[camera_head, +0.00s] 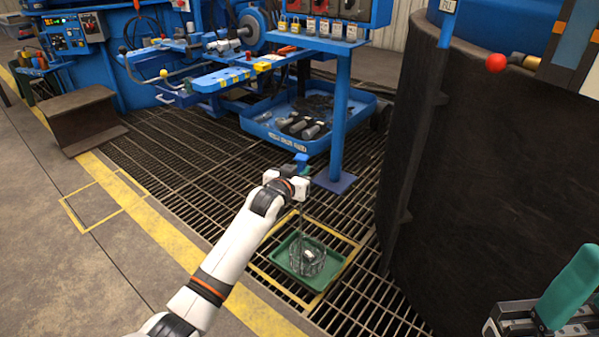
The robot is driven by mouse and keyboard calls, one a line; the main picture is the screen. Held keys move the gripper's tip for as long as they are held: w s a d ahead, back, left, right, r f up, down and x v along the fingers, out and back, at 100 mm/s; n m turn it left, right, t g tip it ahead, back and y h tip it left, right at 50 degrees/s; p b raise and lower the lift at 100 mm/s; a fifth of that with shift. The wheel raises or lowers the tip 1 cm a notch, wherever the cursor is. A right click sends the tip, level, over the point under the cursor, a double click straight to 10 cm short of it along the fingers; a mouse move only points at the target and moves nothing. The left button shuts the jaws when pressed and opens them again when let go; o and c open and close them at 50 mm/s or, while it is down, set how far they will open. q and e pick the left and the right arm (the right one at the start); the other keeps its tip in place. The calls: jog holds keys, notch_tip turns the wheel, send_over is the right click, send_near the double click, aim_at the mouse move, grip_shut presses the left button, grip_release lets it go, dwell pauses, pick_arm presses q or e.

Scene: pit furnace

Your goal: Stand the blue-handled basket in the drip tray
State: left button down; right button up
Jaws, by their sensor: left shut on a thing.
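The blue-handled basket is a round wire basket (308,262) on a long thin rod, with a small pale piece inside. Its blue handle (301,159) shows just above my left gripper (300,174), which is shut on it. The drip tray (330,267) is a shallow green tray on the floor grating. The basket appears upright within the tray's outline; I cannot tell whether its bottom touches the tray. My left forearm passes close to the tray's left side. My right gripper (548,312) is partly in view at the bottom right; its jaw gap is not clear.
A yellow painted frame (352,244) surrounds the tray. A large dark furnace wall (480,170) stands to the right. A blue post (341,115) rises behind the basket, and a blue bin (262,129) of parts lies farther back. Grating is clear left of my arm.

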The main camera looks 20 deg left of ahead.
pick_arm(q)
jog(key=shift+f, duration=0.25)
dwell(0.3)
jog(key=c, duration=1.2)
grip_release()
jog(key=shift+o, duration=1.3)
jog(key=shift+f, duration=0.4)
jog(key=o, duration=0.3)
jog(key=shift+r, duration=0.1)
jog(key=shift+o, duration=0.2)
jog(key=shift+r, duration=0.1)
